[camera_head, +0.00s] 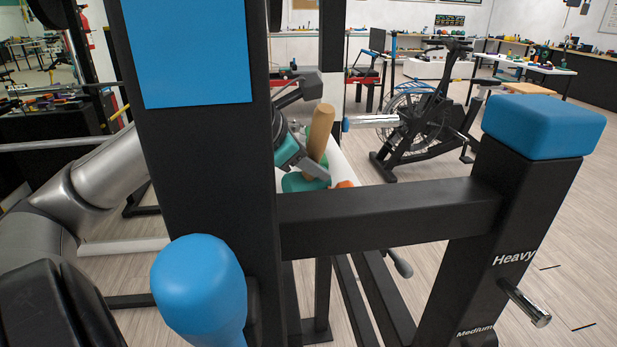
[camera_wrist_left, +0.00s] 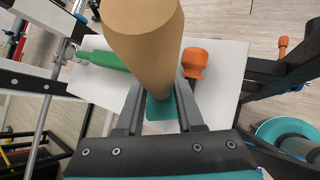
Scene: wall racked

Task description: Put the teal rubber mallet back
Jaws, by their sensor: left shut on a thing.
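The teal rubber mallet has a tan wooden handle (camera_head: 320,132) and a teal head (camera_head: 302,182). My left gripper (camera_head: 313,160) is shut on it, partly hidden behind the black rack post. In the left wrist view, the handle (camera_wrist_left: 145,40) points up toward the camera between the fingers of the left gripper (camera_wrist_left: 160,96). The teal head (camera_wrist_left: 160,112) shows below it, over a white board (camera_wrist_left: 222,75). I cannot tell whether the head touches the board. My right gripper is not in view.
An orange-handled thing (camera_wrist_left: 195,62) and a green tool (camera_wrist_left: 105,60) are on the white board, close beside the mallet. A black rack post (camera_head: 200,170) and crossbar (camera_head: 390,215) stand in front. A blue-capped post (camera_head: 545,127) stands right. An exercise bike (camera_head: 425,115) is behind.

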